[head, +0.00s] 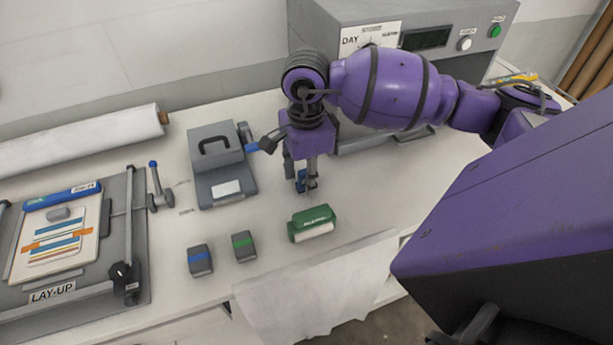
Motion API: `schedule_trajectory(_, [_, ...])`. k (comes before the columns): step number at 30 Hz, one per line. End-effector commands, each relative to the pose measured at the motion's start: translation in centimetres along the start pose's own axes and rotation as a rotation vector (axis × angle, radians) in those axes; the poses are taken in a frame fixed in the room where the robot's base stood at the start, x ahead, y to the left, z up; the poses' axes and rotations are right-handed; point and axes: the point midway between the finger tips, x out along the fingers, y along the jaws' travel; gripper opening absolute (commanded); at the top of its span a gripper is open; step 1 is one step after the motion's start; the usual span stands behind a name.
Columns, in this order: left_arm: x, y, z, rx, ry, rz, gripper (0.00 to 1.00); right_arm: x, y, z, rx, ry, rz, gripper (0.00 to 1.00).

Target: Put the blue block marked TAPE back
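My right gripper (301,178) points down over the white table in front of the grey machine. My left gripper is not in view.
A green block with a white base (312,224) lies in front of the gripper. A grey press with a handle (218,165), the lay-up board (135,215) and a white roll (80,142) are further left.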

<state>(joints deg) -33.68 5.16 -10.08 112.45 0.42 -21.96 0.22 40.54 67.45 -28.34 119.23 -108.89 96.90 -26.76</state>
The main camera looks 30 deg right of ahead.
Motion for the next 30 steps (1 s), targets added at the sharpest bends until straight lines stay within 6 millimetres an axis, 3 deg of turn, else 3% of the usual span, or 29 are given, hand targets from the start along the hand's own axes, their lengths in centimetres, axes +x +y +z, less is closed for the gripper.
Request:
schedule_trajectory(9, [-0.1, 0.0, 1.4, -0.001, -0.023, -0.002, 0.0, -6.6, -0.1, 0.0, -0.001, 0.002, -0.004, 0.35])
schedule_trajectory(15, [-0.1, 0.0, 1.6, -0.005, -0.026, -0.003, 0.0, -9.9, -0.1, 0.0, 0.001, 0.001, -0.001, 0.35])
schedule_trajectory(21, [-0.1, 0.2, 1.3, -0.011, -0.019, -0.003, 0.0, -11.2, 0.0, 0.0, 0.0, 0.002, 0.001, 0.35])
schedule_trajectory(30, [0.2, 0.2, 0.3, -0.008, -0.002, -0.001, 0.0, -11.2, 0.0, 0.0, 0.0, 0.001, 0.001, 0.35])
